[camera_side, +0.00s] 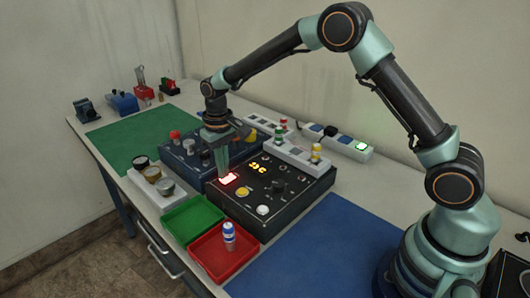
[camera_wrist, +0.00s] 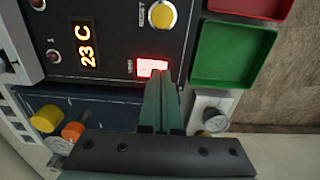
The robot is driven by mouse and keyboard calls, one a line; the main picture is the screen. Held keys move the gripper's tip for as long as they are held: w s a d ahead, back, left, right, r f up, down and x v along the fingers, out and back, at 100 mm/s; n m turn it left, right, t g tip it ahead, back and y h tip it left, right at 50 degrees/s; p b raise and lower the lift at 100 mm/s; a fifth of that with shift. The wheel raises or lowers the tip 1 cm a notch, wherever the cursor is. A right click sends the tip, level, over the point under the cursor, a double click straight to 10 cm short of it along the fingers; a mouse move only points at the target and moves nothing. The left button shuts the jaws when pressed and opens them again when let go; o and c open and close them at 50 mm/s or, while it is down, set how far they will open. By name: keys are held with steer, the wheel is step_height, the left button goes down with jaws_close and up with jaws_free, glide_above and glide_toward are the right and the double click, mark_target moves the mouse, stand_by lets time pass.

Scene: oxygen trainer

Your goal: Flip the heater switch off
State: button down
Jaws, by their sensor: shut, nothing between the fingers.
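The heater switch (camera_side: 228,180) is a rocker glowing red on the black control panel (camera_side: 290,191). In the wrist view the lit switch (camera_wrist: 152,67) sits below the yellow reset button and beside the orange display (camera_wrist: 86,44), which reads 23 C. My gripper (camera_side: 223,174) is shut and empty, pointing down at the switch. In the wrist view its fingertips (camera_wrist: 159,80) overlap the lower edge of the switch. I cannot tell whether they touch it.
A yellow reset button (camera_wrist: 162,15) is close by. A green tray (camera_side: 191,219) and a red tray (camera_side: 223,262) with a blue-and-white vial lie in front. A blue panel (camera_side: 189,160) with knobs stands behind left. The blue mat (camera_side: 320,262) is clear.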

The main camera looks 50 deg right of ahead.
steer(key=shift+f, duration=0.45)
stand_by(0.3)
steer(key=shift+r, duration=3.55)
steer(key=s+d+r+t, duration=0.3)
steer(key=s+d+r, duration=0.1)
steer(key=s+r, duration=0.6)
steer(key=s+d+r+t, duration=0.1)
steer(key=s+d+t, duration=0.1)
steer(key=s, duration=0.9)
steer(key=shift+d+t, duration=0.3)
steer(key=shift+d, duration=0.4)
steer(key=shift+r, duration=0.1)
